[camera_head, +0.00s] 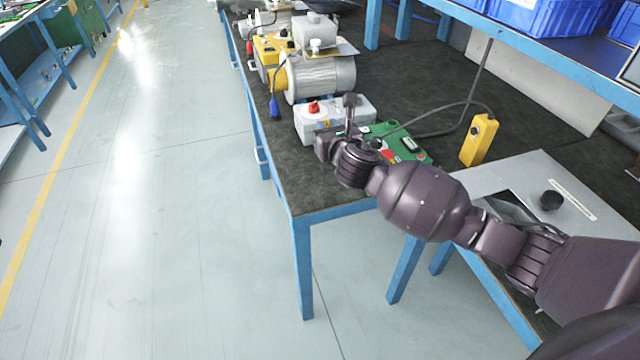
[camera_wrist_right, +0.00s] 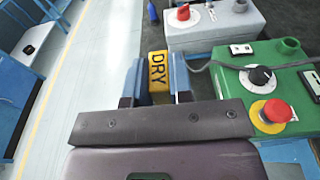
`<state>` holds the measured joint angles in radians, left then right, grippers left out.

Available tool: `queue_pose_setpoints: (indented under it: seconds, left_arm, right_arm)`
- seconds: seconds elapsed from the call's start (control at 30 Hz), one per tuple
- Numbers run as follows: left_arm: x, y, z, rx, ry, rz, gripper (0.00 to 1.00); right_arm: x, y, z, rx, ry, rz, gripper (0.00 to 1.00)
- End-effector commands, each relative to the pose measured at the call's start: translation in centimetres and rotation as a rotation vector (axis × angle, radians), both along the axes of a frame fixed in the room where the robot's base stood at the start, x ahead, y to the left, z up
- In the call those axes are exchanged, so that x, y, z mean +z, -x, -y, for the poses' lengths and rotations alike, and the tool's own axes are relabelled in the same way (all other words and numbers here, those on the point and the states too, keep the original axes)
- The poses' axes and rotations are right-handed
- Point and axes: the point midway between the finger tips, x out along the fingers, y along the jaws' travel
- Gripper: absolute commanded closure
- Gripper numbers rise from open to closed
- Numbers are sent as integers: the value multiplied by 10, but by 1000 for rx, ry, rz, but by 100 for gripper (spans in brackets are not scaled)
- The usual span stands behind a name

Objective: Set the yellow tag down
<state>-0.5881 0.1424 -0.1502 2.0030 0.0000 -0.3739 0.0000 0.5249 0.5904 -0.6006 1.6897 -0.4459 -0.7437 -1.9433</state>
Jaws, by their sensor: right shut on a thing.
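The yellow tag (camera_wrist_right: 158,72), marked DRY in black, is between the two fingers of my right gripper (camera_wrist_right: 156,82) in the wrist view. The fingers are shut on its sides, and its lettering faces the camera. In the head view my right gripper (camera_head: 338,128) is by the front edge of the dark-topped bench (camera_head: 325,185), in front of the grey box with a red knob (camera_head: 345,112). The tag cannot be made out there. I cannot tell the gap between the tag and the bench top. My left gripper is not in view.
A green control box (camera_wrist_right: 275,80) with a red button is right of the gripper. A motor-like blower (camera_head: 320,78) stands farther back. A yellow pendant (camera_head: 479,140) stands to the right. Bare bench top lies near the front corner; open floor is left.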

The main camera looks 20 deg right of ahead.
Motion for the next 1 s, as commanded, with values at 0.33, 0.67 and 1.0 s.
queue_pose_setpoints:
  seconds: [0.33,0.67,1.0]
  left_arm:
    - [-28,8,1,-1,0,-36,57]
    - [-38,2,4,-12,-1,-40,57]
    - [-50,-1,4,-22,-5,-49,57]
  right_arm:
    - [-76,0,-1,-1,-2,-11,100]
    - [-137,1,0,-1,-2,-9,100]
    - [-169,1,-1,-1,-2,-10,100]
